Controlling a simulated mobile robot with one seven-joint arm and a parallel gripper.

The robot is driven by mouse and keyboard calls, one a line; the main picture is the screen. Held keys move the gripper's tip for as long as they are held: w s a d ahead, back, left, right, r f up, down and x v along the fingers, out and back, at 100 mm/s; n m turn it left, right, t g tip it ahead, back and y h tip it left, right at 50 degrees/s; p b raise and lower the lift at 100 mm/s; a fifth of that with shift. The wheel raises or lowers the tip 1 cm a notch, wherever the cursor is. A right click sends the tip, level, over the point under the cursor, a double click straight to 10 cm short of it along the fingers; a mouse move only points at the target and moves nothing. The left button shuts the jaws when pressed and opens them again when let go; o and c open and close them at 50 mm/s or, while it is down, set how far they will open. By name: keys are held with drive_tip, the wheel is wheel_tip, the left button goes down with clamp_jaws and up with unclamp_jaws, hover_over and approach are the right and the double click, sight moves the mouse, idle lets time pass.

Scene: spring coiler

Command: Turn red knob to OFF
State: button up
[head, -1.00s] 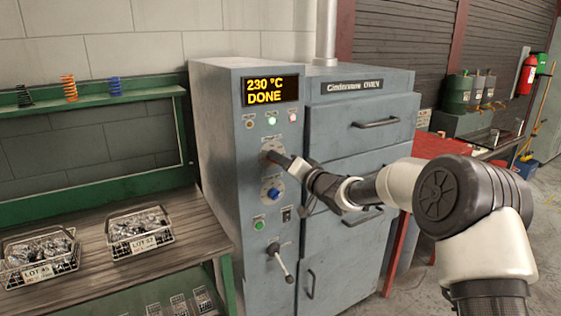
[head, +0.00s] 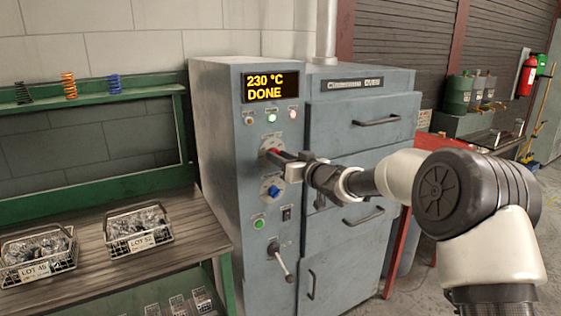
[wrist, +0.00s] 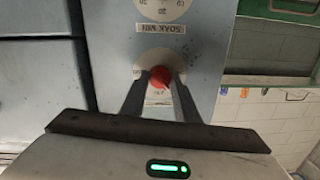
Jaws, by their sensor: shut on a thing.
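The red knob (wrist: 160,76) shows in the wrist view between the two finger tips of my gripper (wrist: 158,92). The fingers are shut on it. In the head view my gripper (head: 277,156) reaches the oven's control panel from the right and hides most of the knob. The knob's pointer and most of its dial markings are hidden, so I cannot tell which position it is at. The display (head: 270,87) above reads "230 °C DONE".
Below the red knob is a blue knob (head: 273,192) on its own dial. A green button (head: 259,224), a black switch (head: 286,214) and a lever (head: 282,260) sit lower. Wire baskets (head: 137,243) stand on the bench at left.

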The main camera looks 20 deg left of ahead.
drive_tip(key=shift+s+a+n+t+h+b, duration=0.1)
drive_tip(key=shift+n+t+h+b, duration=0.2)
drive_tip(key=shift+n+b, duration=2.15)
drive_tip(key=shift+s+a+n+t+h+b, duration=0.1)
drive_tip(key=shift+n+t+h+b, duration=0.15)
drive_tip(key=shift+n+b, duration=2.2)
drive_tip(key=shift+r+n+p, duration=0.1)
drive_tip(key=shift+n+p, duration=0.8)
drive_tip(key=shift+n, duration=0.1)
drive_tip(key=o, duration=1)
drive_tip(key=shift+o, duration=0.2)
drive_tip(key=v, duration=1.7)
drive_tip(key=shift+d+r+p, duration=0.15)
drive_tip(key=shift+p, duration=0.25)
drive_tip(key=shift+s, duration=0.1)
